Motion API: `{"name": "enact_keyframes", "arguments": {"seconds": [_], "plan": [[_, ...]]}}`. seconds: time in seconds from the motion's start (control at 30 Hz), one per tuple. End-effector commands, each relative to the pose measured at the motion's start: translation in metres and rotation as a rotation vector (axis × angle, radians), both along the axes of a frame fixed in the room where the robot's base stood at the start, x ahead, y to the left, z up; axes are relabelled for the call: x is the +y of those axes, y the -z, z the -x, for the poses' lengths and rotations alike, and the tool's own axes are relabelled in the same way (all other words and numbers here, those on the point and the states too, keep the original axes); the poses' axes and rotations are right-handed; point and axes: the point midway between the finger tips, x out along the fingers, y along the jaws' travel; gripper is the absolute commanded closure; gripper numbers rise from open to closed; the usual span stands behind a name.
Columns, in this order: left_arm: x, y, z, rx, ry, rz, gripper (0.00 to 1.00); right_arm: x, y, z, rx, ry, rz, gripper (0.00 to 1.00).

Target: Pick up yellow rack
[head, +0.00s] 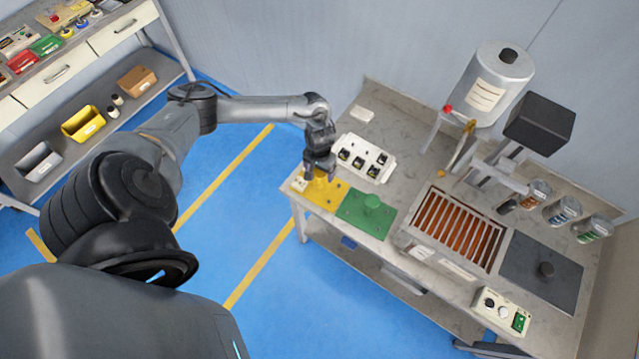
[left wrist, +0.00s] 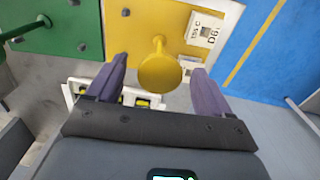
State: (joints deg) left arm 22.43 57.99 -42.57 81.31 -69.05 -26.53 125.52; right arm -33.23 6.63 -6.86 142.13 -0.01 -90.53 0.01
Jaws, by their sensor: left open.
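The yellow rack (head: 331,198) is a flat yellow plate with an upright knobbed post, lying at the left end of the workbench. It also shows in the left wrist view (left wrist: 133,27), with its round yellow knob (left wrist: 160,72) and a white label. My left gripper (head: 320,176) is right over the yellow rack, pointing down. In the left wrist view its two fingers (left wrist: 158,88) are open, one on each side of the knob, with gaps between. The fingers partly hide the post in the head view. My right gripper is not in view.
A green plate with a post (head: 368,212) lies right beside the yellow rack. A white panel with black switches (head: 364,159) is behind them. A slatted heater unit (head: 455,228), a metal tank (head: 494,85) and several jars stand further right. A shelf (head: 95,125) stands far left.

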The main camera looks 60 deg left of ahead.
Motion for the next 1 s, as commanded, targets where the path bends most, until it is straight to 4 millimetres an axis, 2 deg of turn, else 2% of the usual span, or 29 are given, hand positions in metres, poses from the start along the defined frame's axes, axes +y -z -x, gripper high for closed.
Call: {"name": "enact_keyframes", "arguments": {"seconds": [0.1,0.2,0.5,1.0], "plan": [[0.0,0.016,0.0,0.001,-0.002,0.001,0.19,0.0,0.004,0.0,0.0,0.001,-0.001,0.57],[0.0,0.023,0.0,0.001,0.0,0.001,0.19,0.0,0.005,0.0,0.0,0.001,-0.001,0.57],[0.0,0.025,0.0,-0.001,-0.001,-0.001,0.19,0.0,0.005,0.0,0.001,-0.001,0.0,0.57],[0.0,0.025,0.0,0.001,0.0,-0.001,0.96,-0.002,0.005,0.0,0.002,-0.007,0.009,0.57]]}}
